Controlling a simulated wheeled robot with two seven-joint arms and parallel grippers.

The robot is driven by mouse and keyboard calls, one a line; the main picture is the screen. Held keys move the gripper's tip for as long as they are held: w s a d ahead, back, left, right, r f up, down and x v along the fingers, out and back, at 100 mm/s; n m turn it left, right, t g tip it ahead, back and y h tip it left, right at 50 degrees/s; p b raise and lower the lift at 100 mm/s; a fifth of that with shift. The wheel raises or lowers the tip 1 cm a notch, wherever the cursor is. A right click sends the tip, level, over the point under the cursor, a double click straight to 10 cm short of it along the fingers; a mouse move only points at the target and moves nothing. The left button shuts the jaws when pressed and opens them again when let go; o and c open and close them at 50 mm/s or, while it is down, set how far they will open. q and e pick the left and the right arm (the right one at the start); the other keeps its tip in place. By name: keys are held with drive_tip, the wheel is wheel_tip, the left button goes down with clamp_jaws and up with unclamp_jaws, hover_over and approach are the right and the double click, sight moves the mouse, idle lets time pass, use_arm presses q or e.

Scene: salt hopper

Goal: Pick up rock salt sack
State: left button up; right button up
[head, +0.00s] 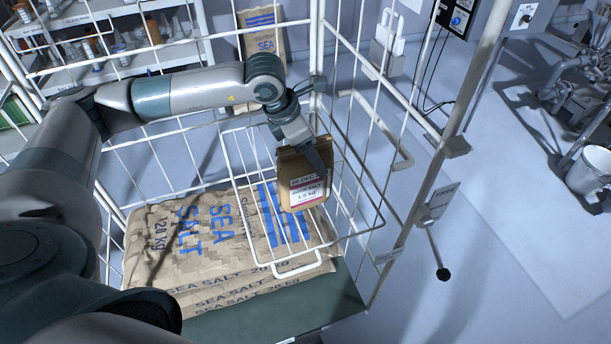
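My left gripper (316,160) reaches down from above to the sack's top. One dark finger lies across the front of the sack's upper right; the other finger is hidden. I cannot tell whether the fingers press on it. My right gripper is out of view.
Large sea salt sacks (215,240) lie stacked on the green cart base (290,310) below the basket. White cage bars (314,70) surround the arm. Another sea salt sack (262,35) stands behind. A shelf (110,60) is at back left. Open floor (510,190) lies right.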

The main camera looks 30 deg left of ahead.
use_arm(q)
clamp_jaws()
drive_tip(key=shift+w+r, duration=0.1)
drive_tip(key=shift+r, duration=0.05)
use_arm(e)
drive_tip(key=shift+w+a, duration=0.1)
use_arm(q)
drive_tip(key=shift+r, duration=0.15)
